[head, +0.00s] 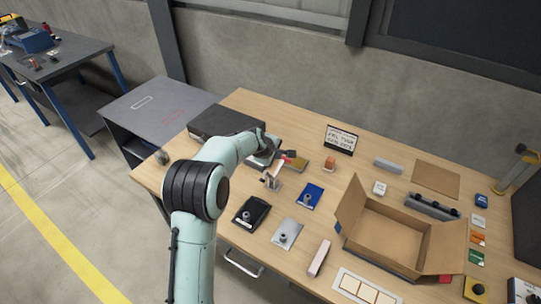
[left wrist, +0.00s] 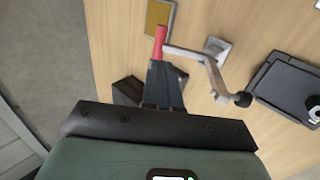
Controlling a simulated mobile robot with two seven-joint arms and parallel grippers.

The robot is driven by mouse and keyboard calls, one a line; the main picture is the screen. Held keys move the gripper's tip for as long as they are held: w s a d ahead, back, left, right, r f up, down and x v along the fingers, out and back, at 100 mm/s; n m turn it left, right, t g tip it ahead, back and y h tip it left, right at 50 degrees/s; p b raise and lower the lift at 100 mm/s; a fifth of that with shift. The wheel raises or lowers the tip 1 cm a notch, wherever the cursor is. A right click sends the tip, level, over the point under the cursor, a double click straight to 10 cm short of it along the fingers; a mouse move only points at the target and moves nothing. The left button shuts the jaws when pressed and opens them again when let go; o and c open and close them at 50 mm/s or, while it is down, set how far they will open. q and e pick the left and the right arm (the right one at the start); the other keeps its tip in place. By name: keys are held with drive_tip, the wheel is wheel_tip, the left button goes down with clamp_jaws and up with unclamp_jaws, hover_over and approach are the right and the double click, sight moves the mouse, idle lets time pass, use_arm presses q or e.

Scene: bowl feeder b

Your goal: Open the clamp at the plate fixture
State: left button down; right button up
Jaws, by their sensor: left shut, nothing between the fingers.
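The clamp (head: 271,180) is a small metal toggle clamp standing on the wooden table in the head view. In the left wrist view the clamp (left wrist: 212,58) shows a grey base, a bent metal arm with a black tip, and a red handle (left wrist: 161,38). My left gripper (head: 287,154) is shut and empty at the red handle. In the left wrist view the fingertips of my left gripper (left wrist: 162,66) overlap the handle's lower end; I cannot tell whether they touch. A brass-coloured plate (left wrist: 158,17) lies just beyond the handle. My right gripper is not in view.
A black plate (head: 243,218), a blue plate (head: 314,190) and a grey plate (head: 290,226) with knobs lie nearby. A dark box (head: 214,119) stands behind my forearm. An open cardboard box (head: 392,231) takes up the right of the table. A small sign (head: 341,139) stands at the back.

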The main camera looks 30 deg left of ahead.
use_arm(q)
drive_tip(key=a+v, duration=0.1)
drive_tip(key=v, duration=0.5)
drive_tip(key=shift+s+f, duration=0.15)
drive_tip(key=shift+f, duration=0.05)
